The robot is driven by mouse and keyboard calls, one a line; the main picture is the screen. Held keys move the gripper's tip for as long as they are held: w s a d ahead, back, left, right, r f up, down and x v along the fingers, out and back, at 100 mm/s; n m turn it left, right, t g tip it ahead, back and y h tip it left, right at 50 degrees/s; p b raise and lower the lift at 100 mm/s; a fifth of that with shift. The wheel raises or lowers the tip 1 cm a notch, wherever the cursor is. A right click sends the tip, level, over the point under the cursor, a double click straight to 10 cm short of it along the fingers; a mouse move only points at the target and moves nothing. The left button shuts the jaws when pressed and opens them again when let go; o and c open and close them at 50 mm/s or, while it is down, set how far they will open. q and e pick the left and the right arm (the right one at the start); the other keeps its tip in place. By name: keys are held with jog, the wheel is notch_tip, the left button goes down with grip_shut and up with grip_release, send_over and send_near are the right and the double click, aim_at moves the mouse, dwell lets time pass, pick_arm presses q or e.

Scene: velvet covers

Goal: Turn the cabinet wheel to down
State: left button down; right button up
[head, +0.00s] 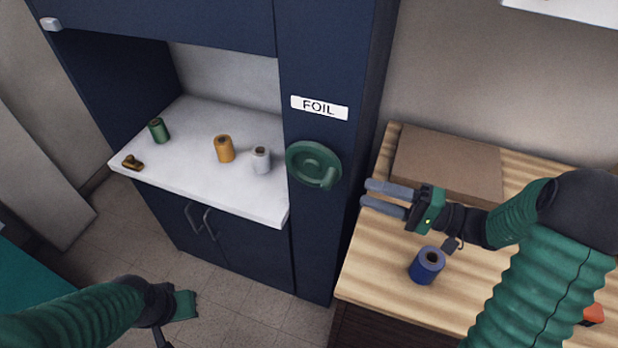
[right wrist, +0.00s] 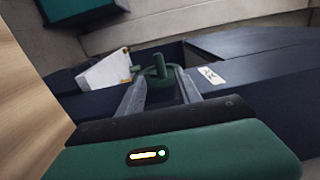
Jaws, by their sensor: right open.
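The green cabinet wheel (head: 314,164) is mounted on the dark blue cabinet panel, below a white FOIL label (head: 319,107). Its knob sits at the lower right of the wheel in the head view. My right gripper (head: 366,193) is open and empty, just right of the wheel and apart from it, with its fingers pointing left toward it. In the right wrist view the wheel (right wrist: 157,73) appears between and beyond the two fingers (right wrist: 160,85). My left gripper (head: 183,306) is at the lower left, far from the wheel; its fingers are not clearly seen.
The white counter (head: 205,190) at left bears green, orange and white spools and a small brass item (head: 132,163). Cabinet doors have handles below.

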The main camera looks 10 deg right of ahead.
aim_at(328, 177)
jog(key=x, duration=0.5)
jog(key=shift+s+a, duration=0.15)
jog(key=w+a, duration=0.2)
jog(key=w+a+p, duration=0.1)
jog(key=w+a, duration=0.1)
jog(key=shift+w, duration=0.25)
jog(key=shift+x, duration=1.05)
jog(key=shift+s+a, duration=0.15)
jog(key=shift+a, duration=0.55)
jog(key=shift+d, duration=0.6)
jog(key=c, duration=0.7)
grip_shut()
pick_arm(q)
jog(key=shift+d+r, duration=0.25)
jog(key=shift+r, duration=0.45)
pick_arm(e)
jog(key=shift+a, duration=0.1)
jog(key=shift+s+a+f, duration=0.1)
jog(key=shift+f, duration=0.1)
